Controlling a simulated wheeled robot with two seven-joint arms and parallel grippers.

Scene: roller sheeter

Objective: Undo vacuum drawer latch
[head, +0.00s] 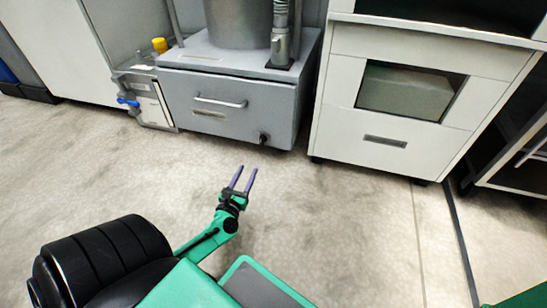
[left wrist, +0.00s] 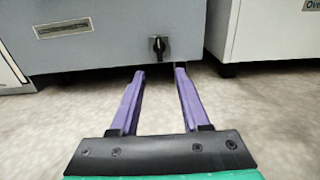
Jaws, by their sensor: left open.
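The grey vacuum drawer (head: 228,106) sits low in the grey unit at the back, with a light bar handle (head: 220,101) across its front. It looks closed. A small black latch (head: 263,138) is at its lower right; in the left wrist view the latch (left wrist: 158,46) stands upright just beyond and above my fingertips. My left gripper (head: 243,178) is open and empty, its two purple fingers pointing at the drawer front. In the left wrist view the left gripper (left wrist: 158,70) is below the latch, apparently not touching it. My right gripper is not in view.
A white cabinet (head: 378,142) with a dark window stands right of the drawer, across a narrow gap. A small box with a blue valve (head: 128,102) and a yellow cap (head: 160,45) are on the left. The floor (head: 330,215) in front is clear.

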